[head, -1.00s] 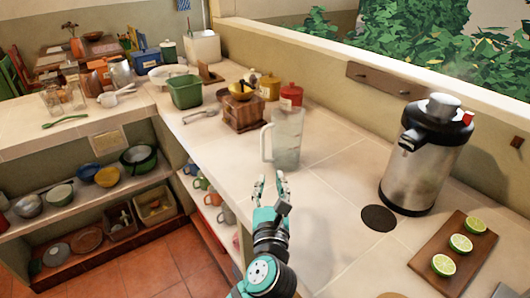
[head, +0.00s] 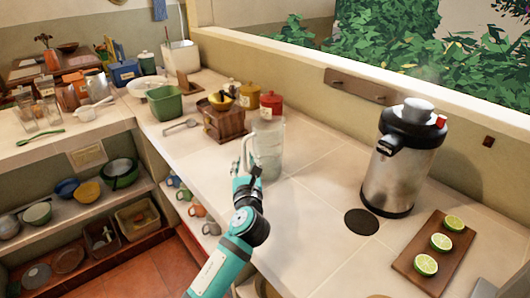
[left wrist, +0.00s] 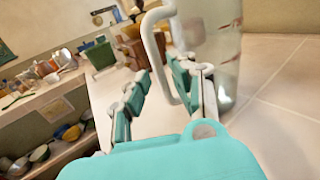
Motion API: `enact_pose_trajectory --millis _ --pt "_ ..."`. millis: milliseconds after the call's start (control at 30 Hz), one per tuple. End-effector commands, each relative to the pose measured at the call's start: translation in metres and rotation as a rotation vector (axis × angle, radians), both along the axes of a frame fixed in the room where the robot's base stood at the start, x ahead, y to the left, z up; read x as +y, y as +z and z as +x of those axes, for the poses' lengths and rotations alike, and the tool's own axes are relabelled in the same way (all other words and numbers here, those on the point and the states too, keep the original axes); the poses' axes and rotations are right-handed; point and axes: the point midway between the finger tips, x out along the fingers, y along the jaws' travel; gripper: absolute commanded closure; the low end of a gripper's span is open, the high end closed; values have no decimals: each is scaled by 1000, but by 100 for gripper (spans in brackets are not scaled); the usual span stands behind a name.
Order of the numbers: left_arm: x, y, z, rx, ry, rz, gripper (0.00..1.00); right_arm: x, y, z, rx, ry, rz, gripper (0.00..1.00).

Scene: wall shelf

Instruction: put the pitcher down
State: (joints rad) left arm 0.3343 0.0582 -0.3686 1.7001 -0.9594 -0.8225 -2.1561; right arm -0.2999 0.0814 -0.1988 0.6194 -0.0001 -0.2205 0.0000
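The clear pitcher (head: 268,150) stands upright on the tiled counter (head: 310,185), in front of a wooden box. My left gripper (head: 246,160) is at its left side, by the handle. In the left wrist view the pitcher's body (left wrist: 222,55) is at the upper right, and its pale handle (left wrist: 157,55) hangs down between my two spread fingers (left wrist: 160,85). The fingers are apart, and I cannot tell whether either touches the handle. My right gripper is not in view.
A steel dispenser (head: 401,165) stands right of the pitcher, near a dark round disc (head: 361,222) and a board (head: 412,262) with lime halves. The wooden box (head: 226,122) and jars (head: 271,103) are behind the pitcher. Counter between pitcher and disc is clear.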

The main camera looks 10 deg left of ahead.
Motion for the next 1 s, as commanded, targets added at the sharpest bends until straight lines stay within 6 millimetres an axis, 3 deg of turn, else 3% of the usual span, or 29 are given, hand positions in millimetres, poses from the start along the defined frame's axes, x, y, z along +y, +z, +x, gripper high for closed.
enact_pose_trajectory --millis 100,267,500,700,1000 --pt "7 -1 18 0 2 1 76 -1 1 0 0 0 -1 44" --pt "11 -2 31 1 0 1 76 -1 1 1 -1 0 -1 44" --pt "11 -2 31 0 0 1 77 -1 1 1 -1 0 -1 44" --pt "12 -2 31 0 0 1 100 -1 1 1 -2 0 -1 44" --pt "12 -2 31 0 0 1 100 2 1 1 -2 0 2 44"
